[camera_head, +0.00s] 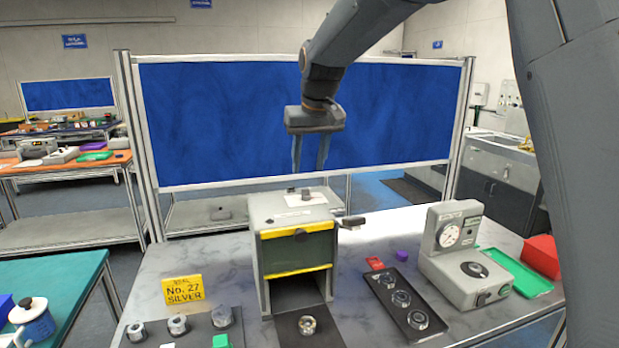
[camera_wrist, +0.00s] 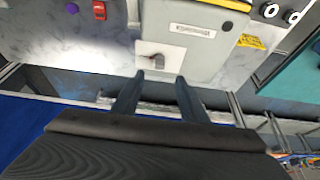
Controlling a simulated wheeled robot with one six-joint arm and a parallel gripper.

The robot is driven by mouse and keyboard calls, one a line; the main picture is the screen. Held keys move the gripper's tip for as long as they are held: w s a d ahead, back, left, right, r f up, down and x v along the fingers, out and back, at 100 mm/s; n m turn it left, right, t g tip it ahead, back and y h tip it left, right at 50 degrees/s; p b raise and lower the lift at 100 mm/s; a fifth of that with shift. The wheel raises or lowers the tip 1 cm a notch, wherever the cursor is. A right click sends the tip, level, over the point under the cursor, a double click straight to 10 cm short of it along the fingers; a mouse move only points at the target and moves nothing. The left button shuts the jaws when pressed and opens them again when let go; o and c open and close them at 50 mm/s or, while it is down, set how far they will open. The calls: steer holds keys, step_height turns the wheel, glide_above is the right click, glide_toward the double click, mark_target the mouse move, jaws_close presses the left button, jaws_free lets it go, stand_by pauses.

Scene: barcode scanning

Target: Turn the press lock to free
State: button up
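The press (camera_head: 299,243) is a grey box with a green front panel and yellow stripes, standing on the table. A small grey knob (camera_head: 305,194), which looks like the lock, sits on a white plate on its top. The knob also shows in the wrist view (camera_wrist: 157,62), with a short pointer-like part. My gripper (camera_head: 309,169) hangs above the press top, fingers pointing down. It is open and empty. In the wrist view its fingertips (camera_wrist: 160,79) are to either side of the knob's line, apart from it. The label's lettering is too small to read.
A dark lever (camera_head: 352,221) sticks out at the press's right. A metal ring part (camera_head: 307,325) lies before its opening. A black tray (camera_head: 405,301) with rings and a dial gauge (camera_head: 463,255) stand right; a yellow sign (camera_head: 183,290) stands left. A blue panel (camera_head: 230,120) rises behind.

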steer(key=p, duration=0.3)
glide_above(307, 196)
steer(key=f, duration=0.5)
steer(key=shift+s+d+f, duration=0.1)
steer(key=shift+s+f, duration=0.2)
steer(key=shift+f, duration=0.05)
steer(key=shift+w+f, duration=0.25)
steer(key=shift+f, duration=0.45)
steer(key=shift+c, duration=0.5)
jaws_close()
